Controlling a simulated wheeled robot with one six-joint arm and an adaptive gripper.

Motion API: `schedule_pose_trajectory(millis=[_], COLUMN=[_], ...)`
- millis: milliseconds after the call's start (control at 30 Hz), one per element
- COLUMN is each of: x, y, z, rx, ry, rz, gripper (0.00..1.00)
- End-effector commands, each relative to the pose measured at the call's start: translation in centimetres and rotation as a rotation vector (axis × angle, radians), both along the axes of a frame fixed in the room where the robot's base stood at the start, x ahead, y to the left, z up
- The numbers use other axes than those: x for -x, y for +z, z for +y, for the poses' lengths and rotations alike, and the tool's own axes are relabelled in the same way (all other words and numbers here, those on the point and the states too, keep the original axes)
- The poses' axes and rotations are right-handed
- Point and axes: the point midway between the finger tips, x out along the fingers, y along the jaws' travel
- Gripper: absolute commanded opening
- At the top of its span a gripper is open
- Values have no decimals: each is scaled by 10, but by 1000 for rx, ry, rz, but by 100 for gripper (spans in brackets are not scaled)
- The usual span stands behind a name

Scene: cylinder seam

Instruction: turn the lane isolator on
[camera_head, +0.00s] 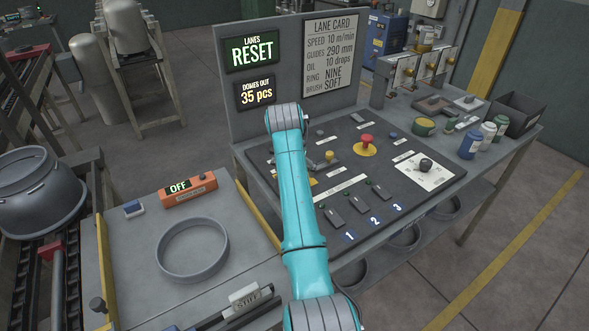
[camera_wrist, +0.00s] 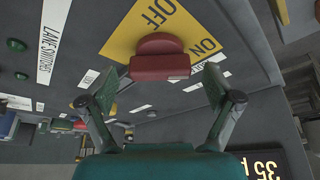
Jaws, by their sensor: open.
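The lane isolator shows in the wrist view as a red handle (camera_wrist: 159,62) on a yellow plate (camera_wrist: 128,38). The plate is marked OFF and ON, seen upside down. Which mark the handle points to I cannot tell. My gripper (camera_wrist: 161,84) is open and empty, with one finger toward each side of the handle; I cannot tell whether either finger touches it. In the head view my teal arm reaches over the grey control panel (camera_head: 437,187) and hides most of the isolator and the gripper.
A red mushroom button (camera_head: 367,140) and a black knob on a white plate (camera_head: 425,165) stand to the right. Three switches numbered 1 to 3 line the panel's front. An orange box (camera_head: 188,188) reads OFF. The upright display board (camera_head: 284,95) reads LANES RESET and rises behind the panel.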

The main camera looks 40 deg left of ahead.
Motion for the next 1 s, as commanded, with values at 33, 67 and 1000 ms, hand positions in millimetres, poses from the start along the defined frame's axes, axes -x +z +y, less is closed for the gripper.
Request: schedule_pose_trajectory(millis=[33, 67, 1000], x=[0, 0, 42], y=[0, 0, 109], z=[0, 0, -16], rx=[0, 0, -1], ry=[0, 0, 1], rz=[0, 0, 0], gripper=[90, 90, 90])
